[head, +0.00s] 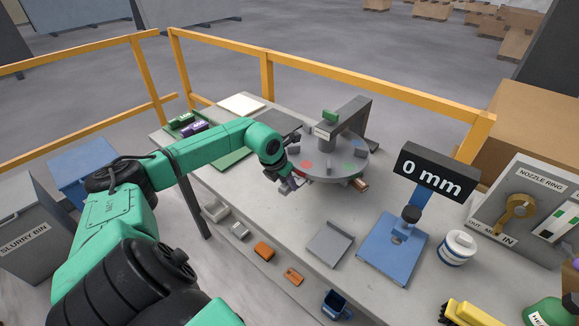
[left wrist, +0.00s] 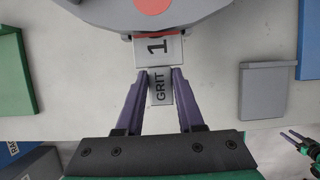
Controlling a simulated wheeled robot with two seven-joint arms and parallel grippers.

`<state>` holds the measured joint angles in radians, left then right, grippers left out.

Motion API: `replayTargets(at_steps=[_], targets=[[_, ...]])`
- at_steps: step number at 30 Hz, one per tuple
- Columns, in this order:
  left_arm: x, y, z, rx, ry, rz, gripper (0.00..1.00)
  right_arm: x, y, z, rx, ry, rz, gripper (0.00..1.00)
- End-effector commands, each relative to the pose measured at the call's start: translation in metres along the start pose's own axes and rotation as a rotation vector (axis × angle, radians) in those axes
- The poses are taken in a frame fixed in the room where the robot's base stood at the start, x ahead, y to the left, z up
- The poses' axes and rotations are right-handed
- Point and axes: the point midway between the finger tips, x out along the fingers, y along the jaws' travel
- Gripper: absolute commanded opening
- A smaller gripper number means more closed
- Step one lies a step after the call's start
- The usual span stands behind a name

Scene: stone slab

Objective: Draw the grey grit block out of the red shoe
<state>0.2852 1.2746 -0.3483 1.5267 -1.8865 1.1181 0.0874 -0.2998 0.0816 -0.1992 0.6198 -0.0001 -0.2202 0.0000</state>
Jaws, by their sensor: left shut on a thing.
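The grey grit block (left wrist: 159,88), marked "GRIT" and with a "1" on its wider part, shows in the left wrist view between my left gripper's purple fingers. My left gripper (left wrist: 160,86) is shut on its narrow end. A thin red edge, seemingly the red shoe (left wrist: 133,36), lies at the block's far end, under the rim of the grey disc (left wrist: 200,14). How much of the block is inside the shoe is hidden. In the head view my left gripper (head: 289,183) is at the disc's near left edge. My right gripper (left wrist: 300,138) shows small at the right wrist-view edge, its fingers apart.
A grey bracket (head: 345,118) stands over the disc. A yellow rail (head: 360,94) runs behind.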

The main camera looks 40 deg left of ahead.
Motion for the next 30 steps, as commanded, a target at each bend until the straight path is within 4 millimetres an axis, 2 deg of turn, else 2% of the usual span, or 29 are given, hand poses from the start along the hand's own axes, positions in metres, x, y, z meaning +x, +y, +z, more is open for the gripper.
replayTargets(at_steps=[6, 7, 9, 18, 22, 26, 30], targets=[[-0.001, 0.0, 0.0, 0.0, -0.001, 0.0, 0.0, 0.0, -0.002, 0.0, 0.0, 0.0, -0.002, 0.5], [0.0, 0.0, 0.0, 0.0, -0.001, 0.0, 0.48, 0.0, -0.002, 0.0, 0.001, 0.001, -0.003, 0.5], [0.0, 0.0, 0.0, 0.0, -0.001, 0.0, 0.72, 0.0, -0.002, 0.0, 0.001, 0.001, -0.003, 0.5], [0.0, 0.0, -0.001, 0.0, 0.001, 0.0, 0.72, 0.001, -0.003, -0.001, 0.0, 0.001, -0.004, 0.5], [-0.007, 0.002, -0.001, -0.001, 0.0, 0.002, 0.72, 0.003, -0.003, 0.0, 0.0, 0.001, -0.004, 0.5], [-0.029, 0.002, -0.002, 0.005, 0.0, 0.007, 0.72, 0.011, -0.003, 0.001, 0.0, 0.001, -0.004, 0.5], [-0.058, 0.002, -0.003, 0.006, 0.003, 0.01, 0.72, 0.02, -0.003, 0.001, 0.0, 0.001, -0.004, 0.5]])
